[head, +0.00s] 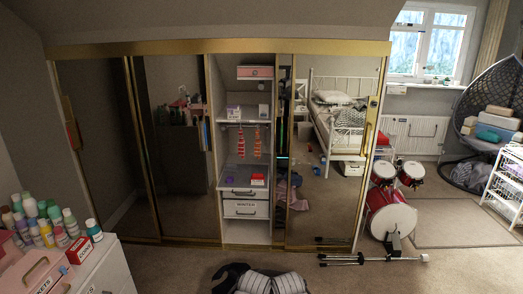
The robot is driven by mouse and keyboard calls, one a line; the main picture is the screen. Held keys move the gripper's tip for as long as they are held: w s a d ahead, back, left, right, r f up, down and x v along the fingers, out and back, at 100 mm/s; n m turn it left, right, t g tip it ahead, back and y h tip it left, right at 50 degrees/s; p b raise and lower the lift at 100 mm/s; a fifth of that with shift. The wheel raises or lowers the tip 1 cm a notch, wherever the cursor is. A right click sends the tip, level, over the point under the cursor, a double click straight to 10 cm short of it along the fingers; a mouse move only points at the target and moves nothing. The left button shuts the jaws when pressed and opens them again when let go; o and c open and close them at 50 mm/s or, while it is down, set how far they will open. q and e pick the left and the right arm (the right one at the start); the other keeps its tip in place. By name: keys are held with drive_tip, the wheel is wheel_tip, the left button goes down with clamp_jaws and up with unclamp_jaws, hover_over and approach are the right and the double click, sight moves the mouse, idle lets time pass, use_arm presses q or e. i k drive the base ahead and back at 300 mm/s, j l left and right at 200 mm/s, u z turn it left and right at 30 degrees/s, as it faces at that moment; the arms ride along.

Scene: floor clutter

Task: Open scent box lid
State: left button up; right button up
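A pink box (38,275) with a curved handle stands on a white cabinet (112,272) at the lower left, cut off by the picture's edge. It may be the scent box, but I cannot read a label that says so. I cannot tell whether its lid is open or shut. A small red and white box (79,250) is beside it. Another pink box (255,72) sits on the top shelf of the open closet section. Neither of my grippers shows in the head view.
Several bottles (45,232) crowd around the pink box. A sliding-door closet (180,48) with mirrored panels spans the back. A red drum set (390,220) and a fallen metal stand (375,259) are on the right. A black-and-white striped shape (270,284) lies at the bottom edge.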

sight(238, 107)
drive_tip(key=i+u, duration=0.2)
drive_tip(key=i, duration=1.55)
drive_tip(key=i+j+z, duration=0.35)
drive_tip(key=i+j, duration=0.15)
drive_tip(key=i, duration=0.15)
drive_tip(key=i+j+z, duration=0.4)
drive_tip(key=i+j, duration=0.2)
drive_tip(key=j, duration=0.1)
